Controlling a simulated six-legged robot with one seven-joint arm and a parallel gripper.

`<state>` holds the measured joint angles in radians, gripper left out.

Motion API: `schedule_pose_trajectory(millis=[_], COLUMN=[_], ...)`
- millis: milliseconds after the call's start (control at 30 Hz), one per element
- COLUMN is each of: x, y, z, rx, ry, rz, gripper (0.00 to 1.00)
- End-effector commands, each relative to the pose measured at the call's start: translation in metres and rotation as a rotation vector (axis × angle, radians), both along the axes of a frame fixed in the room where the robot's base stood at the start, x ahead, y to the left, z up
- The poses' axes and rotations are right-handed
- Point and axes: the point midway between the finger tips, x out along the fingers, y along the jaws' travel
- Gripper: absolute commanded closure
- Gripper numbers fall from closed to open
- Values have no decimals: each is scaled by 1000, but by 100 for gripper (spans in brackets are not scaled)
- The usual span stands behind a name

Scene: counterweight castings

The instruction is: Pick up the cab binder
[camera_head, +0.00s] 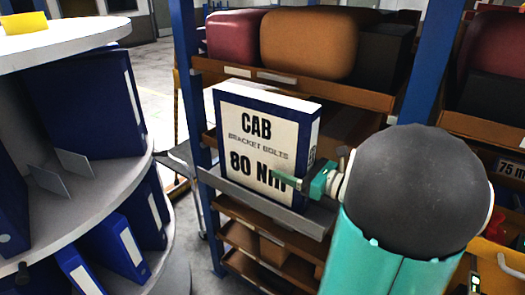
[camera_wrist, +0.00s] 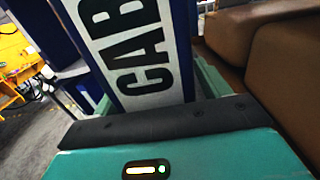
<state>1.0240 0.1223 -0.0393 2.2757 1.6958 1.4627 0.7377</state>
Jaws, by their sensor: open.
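The cab binder (camera_head: 267,140) is blue with a large white label reading CAB, BRACKET BOLTS and 80 Nm. It stands upright on a grey ledge (camera_head: 262,202) of the shelf rack. In the wrist view its spine with CAB (camera_wrist: 135,45) fills the upper middle. My gripper (camera_head: 303,183) is at the binder's right edge, with one green finger in front of the label's lower right. In the wrist view my open gripper (camera_wrist: 160,98) has green finger parts on both sides of the spine. The far finger is mostly hidden, and I cannot tell whether either finger touches the binder.
An orange-brown bin (camera_head: 308,45) and a dark red bin (camera_head: 234,37) sit on the shelf above. A round grey carousel (camera_head: 105,165) with several blue binders stands at left. A blue rack post (camera_head: 187,90) rises just left of the binder.

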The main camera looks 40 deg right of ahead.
Motion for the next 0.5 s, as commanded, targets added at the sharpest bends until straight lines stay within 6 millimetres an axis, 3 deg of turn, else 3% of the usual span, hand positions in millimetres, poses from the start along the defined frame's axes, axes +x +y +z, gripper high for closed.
schedule_pose_trajectory(millis=[200,500], x=[2,1], y=[1,1], z=[0,0], rx=[0,0], ry=[0,0], rz=[0,0], gripper=[25,82])
